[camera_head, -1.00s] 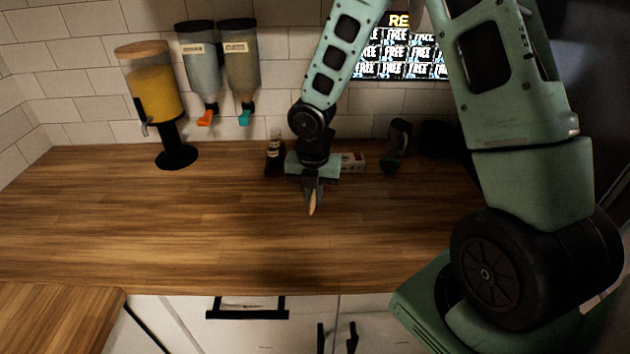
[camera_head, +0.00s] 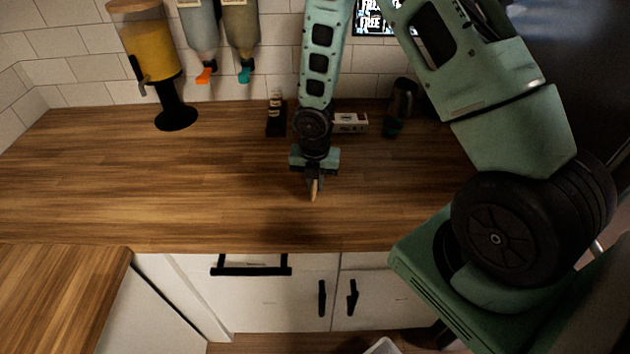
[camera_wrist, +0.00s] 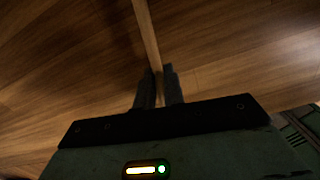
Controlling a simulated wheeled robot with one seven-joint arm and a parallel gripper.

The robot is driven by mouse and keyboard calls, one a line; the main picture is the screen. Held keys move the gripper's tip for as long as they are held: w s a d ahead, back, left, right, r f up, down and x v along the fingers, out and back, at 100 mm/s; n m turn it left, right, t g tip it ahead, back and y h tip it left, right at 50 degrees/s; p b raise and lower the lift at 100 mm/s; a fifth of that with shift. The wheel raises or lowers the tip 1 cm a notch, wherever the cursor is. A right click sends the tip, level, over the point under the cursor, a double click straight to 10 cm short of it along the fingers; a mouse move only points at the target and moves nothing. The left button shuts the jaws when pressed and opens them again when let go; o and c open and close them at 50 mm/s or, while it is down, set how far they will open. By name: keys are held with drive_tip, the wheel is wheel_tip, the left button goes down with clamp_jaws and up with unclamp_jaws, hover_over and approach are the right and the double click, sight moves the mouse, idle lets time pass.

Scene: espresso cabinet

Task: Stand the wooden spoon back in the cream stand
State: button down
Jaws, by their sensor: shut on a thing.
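My gripper (camera_head: 314,188) is over the front middle of the wooden counter. It is shut on the wooden spoon (camera_head: 314,190), of which only a short pale end shows below the fingers in the head view. In the wrist view the spoon (camera_wrist: 147,35) is a thin pale stick that runs from between the fingertips (camera_wrist: 160,85) up past the top edge. Its far end is out of that picture. I cannot make out a cream stand in any view.
On the counter (camera_head: 120,190) stand a yellow dispenser (camera_head: 155,55), a small dark bottle (camera_head: 275,115), a small white box (camera_head: 350,123) and a dark container (camera_head: 399,108). Two wall dispensers hang at the back. Counter space left of my arm is clear. A drawer handle (camera_head: 250,270) is below the front edge.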

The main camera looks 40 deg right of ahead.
drive_tip(key=shift+f, duration=0.15)
drive_tip(key=c, duration=1.5)
unclamp_jaws()
